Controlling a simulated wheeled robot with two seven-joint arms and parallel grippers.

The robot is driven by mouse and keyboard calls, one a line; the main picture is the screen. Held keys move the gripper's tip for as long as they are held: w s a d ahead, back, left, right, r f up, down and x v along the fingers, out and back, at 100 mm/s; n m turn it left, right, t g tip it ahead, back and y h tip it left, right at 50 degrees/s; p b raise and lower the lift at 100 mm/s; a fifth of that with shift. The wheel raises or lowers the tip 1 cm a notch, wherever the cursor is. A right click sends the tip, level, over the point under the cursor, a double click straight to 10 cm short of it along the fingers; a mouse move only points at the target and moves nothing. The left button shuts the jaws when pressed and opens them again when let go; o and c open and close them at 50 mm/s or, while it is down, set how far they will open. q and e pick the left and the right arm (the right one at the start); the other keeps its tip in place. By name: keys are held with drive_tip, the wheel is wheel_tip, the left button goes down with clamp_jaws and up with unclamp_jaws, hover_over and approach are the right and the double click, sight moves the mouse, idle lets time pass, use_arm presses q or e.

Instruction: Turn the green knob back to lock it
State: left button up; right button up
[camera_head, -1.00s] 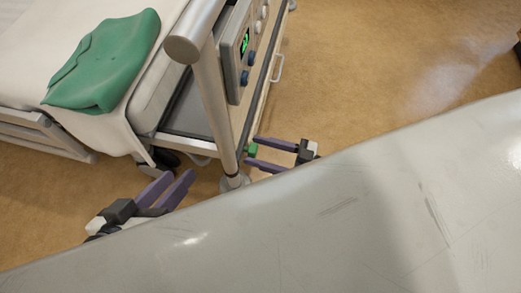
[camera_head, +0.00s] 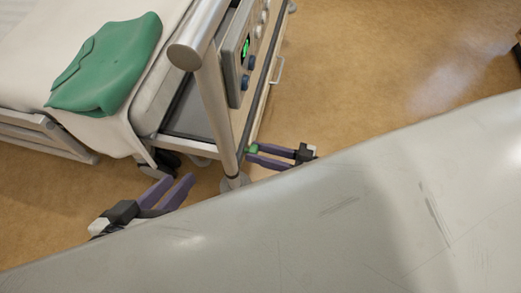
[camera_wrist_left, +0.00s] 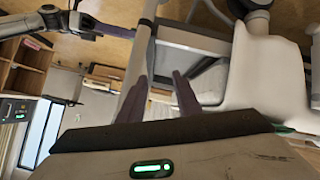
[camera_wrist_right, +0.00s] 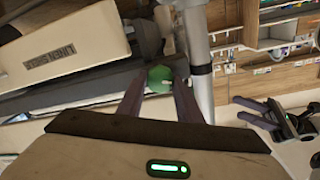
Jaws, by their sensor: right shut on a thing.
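The green knob (camera_head: 252,149) is low on the end of the bedside cart, next to its pale upright post. My right gripper (camera_head: 255,154) is shut on it, with one finger on each side. In the right wrist view the round face of the knob (camera_wrist_right: 160,79) shows between the fingertips. Which way the knob is turned is not clear. My left gripper (camera_head: 180,182) is open and empty, to the left of the post and apart from it. Its two spread fingers also show in the left wrist view (camera_wrist_left: 160,80).
The cart's metal post (camera_head: 217,110) stands between my two grippers. A control panel (camera_head: 240,50) with a green display is above the knob. A bed with a green cloth (camera_head: 108,62) is at the upper left. Open floor (camera_head: 370,80) lies to the right.

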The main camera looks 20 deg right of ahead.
use_arm(q)
drive_tip(key=shift+a+f+y+p, duration=0.3)
drive_tip(key=shift+f+p, duration=0.1)
drive_tip(key=shift+f, duration=0.2)
use_arm(e)
drive_tip(key=m, duration=0.7)
drive_tip(key=m+g, duration=0.1)
drive_tip(key=m, duration=0.6)
drive_tip(key=shift+w+d+f, duration=0.15)
drive_tip(key=shift+d, duration=0.05)
drive_tip(key=o, duration=1)
use_arm(q)
drive_tip(key=shift+s+a+f+g+y+p, duration=0.2)
drive_tip(key=shift+a+f+g+y+p, duration=0.15)
drive_tip(key=shift+f+p, duration=0.45)
use_arm(e)
drive_tip(key=v, duration=1)
drive_tip(key=shift+d, duration=0.15)
